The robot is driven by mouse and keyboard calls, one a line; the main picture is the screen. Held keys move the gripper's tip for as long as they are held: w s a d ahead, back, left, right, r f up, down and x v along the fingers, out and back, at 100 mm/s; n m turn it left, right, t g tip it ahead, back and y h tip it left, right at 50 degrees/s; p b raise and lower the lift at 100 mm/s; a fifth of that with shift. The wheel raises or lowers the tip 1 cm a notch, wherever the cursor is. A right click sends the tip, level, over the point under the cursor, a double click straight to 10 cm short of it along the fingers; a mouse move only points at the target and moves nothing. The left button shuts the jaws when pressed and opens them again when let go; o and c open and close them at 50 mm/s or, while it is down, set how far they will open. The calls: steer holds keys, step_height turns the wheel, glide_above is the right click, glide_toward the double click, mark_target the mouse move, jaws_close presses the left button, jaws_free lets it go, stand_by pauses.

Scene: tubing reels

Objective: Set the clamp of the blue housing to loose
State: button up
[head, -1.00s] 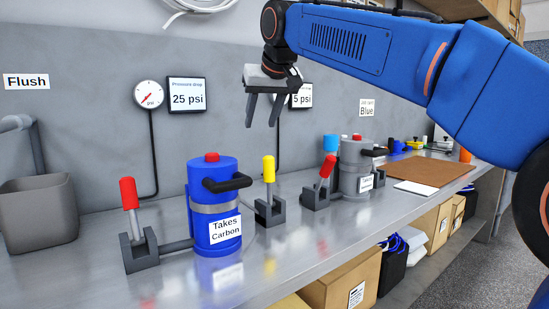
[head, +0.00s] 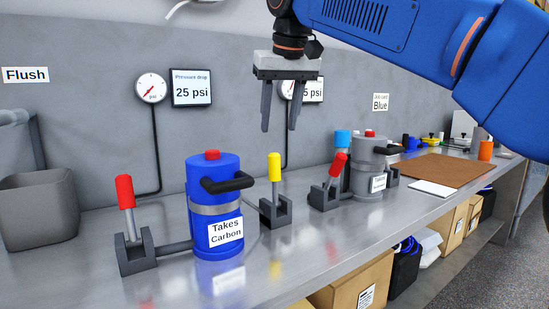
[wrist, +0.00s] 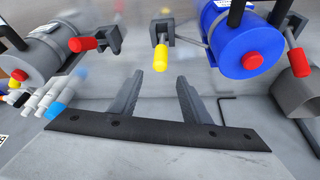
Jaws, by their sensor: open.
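The blue housing (head: 214,233) stands upright on the bench with a red cap, a silver band, a black handle (head: 227,184) sticking out to the right, and a label "Takes Carbon". In the wrist view the blue housing (wrist: 228,42) is at the upper right, its black handle (wrist: 236,12) cut by the top edge. I cannot tell from these views whether the clamp is tight or loose. My gripper (head: 279,128) hangs open and empty above the bench, up and right of the blue housing. Its fingers (wrist: 171,77) are apart in the wrist view, touching nothing.
A red-handled lever (head: 125,192) stands left of the blue housing, a yellow-handled lever (head: 274,168) right. A tilted red-handled lever (head: 338,165) and a grey housing (head: 368,155) stand farther right. A grey bin (head: 38,212) is far left. Gauges hang on the wall.

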mark_target(274, 156)
steer(key=x, duration=1.1)
jaws_close()
